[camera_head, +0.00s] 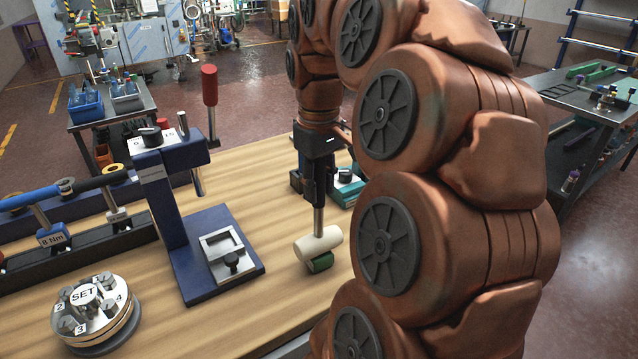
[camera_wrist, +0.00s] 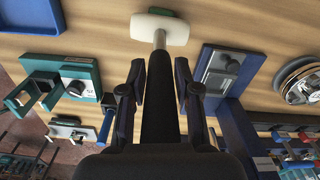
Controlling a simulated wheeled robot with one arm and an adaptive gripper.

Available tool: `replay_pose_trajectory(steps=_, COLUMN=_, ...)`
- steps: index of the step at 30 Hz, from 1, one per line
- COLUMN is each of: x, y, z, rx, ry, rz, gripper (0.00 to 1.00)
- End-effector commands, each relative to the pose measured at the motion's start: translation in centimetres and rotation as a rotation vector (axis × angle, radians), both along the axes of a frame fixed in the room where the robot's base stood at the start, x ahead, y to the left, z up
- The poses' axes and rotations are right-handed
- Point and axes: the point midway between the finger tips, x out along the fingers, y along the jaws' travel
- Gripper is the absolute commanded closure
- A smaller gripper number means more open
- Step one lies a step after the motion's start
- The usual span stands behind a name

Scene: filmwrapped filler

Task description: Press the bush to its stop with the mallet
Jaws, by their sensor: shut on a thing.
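My gripper (camera_head: 318,192) is shut on the handle of a mallet, which hangs straight down below it. The mallet's pale cylindrical head (camera_head: 318,243) is low over the wooden bench (camera_head: 190,330); I cannot tell whether it touches. A dark green piece (camera_head: 321,262) shows at the head's near lower side. In the wrist view the shut fingers (camera_wrist: 160,75) flank the dark handle, with the white head (camera_wrist: 160,28) beyond. A teal fixture with a black knob-like part (camera_head: 346,178) stands behind the mallet, partly hidden by my arm. I cannot identify the bush surely.
A blue press (camera_head: 175,230) with a red-handled lever stands left of the mallet. A round SET dial (camera_head: 95,310) and a rack of torque tools (camera_head: 80,232) are farther left. Bare bench lies between press and mallet. My arm hides the right side.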

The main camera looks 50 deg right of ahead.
Motion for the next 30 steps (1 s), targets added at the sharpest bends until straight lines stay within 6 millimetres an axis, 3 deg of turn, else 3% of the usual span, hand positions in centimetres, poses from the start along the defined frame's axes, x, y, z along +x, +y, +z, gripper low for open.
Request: replay_pose_trajectory(steps=30, x=0.0, y=0.0, z=4.6, rx=-0.001, ry=-0.001, rz=0.001, gripper=1.0)
